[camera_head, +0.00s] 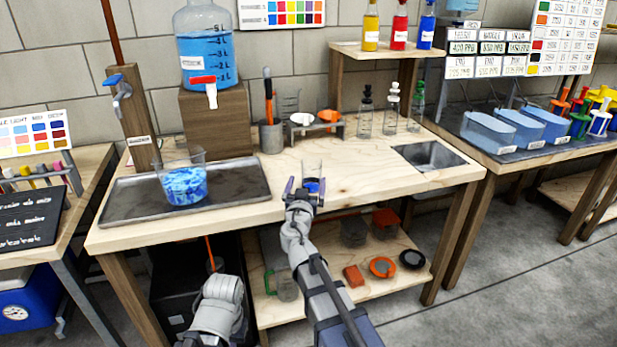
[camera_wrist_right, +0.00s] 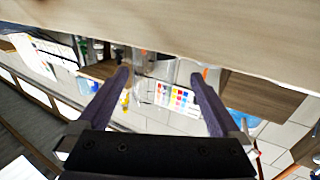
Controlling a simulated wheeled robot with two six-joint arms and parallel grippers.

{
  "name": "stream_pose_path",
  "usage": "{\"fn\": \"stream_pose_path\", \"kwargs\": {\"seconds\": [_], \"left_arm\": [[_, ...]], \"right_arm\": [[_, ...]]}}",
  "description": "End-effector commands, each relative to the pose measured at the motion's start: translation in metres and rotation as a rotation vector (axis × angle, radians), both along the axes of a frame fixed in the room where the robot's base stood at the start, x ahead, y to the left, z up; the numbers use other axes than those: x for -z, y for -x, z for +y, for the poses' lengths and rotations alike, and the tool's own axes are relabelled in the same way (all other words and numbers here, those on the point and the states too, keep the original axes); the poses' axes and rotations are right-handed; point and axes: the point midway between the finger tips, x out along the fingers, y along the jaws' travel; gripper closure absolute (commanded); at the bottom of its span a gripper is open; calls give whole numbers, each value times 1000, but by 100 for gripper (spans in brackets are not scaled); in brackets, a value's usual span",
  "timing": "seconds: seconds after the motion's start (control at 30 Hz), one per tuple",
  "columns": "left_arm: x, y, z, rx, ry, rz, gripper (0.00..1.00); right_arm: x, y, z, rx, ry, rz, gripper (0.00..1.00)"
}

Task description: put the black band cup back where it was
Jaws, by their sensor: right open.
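A small clear cup (camera_head: 312,169) with blue at its bottom stands on the wooden bench, just beyond my right gripper. I cannot make out a black band on it, so I cannot tell whether it is the black band cup. My right gripper (camera_head: 306,187) is open at the bench's front edge, its two dark fingers apart. In the right wrist view, the open fingers (camera_wrist_right: 160,76) have faint clear glass beyond them; contact is not clear. Part of my left arm shows at the bottom of the head view, but its gripper fingers do not.
A metal tray (camera_head: 240,184) with a beaker of blue pieces (camera_head: 184,184) is left of the cup. A holder (camera_head: 316,128) with small dishes and several bottles stand behind. The lower shelf (camera_head: 330,300) holds a black ring (camera_head: 412,259).

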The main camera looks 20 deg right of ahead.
Motion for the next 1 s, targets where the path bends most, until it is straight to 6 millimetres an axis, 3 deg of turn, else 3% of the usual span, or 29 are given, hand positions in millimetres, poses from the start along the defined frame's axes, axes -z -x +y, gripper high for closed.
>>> {"fn": "stream_pose_path", "kwargs": {"seconds": [0.03, 0.1, 0.4, 1.0], "left_arm": [[0, 0, 0, 0, 0, 0, 100], [0, 0, 0, 0, 0, 0, 100], [0, 0, 0, 0, 0, 0, 100], [0, 0, 0, 0, 0, 0, 100]], "right_arm": [[0, 16, 5, -2, 0, 0, 0], [0, 28, 10, -3, 0, 0, 0], [0, 62, 25, -1, 0, 0, 0], [0, 66, 27, 0, 0, 0, 0]]}}
